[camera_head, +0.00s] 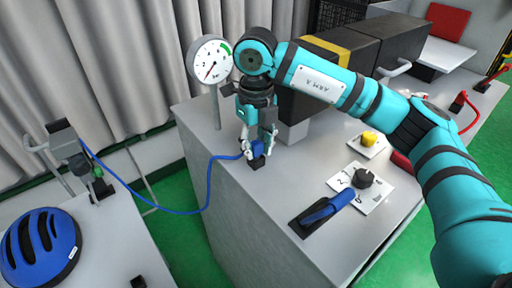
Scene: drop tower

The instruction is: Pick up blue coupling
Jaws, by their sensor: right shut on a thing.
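The blue coupling (255,150) is at the end of a blue hose, at the left end of the grey cabinet top. My right gripper (259,149) points down over it and is shut on it. The fingers hide part of the coupling. A small black piece (257,163) shows just under it; I cannot tell whether the coupling is seated in it or apart. The blue hose (185,212) sags from the coupling leftwards to a grey stand. My left gripper is not in view.
A round gauge (211,62) stands on a post behind my right gripper. A blue-handled lever (327,207), a black knob (364,178) and a yellow button (369,138) sit on the cabinet (240,205). A blue helmet (38,246) lies at the lower left.

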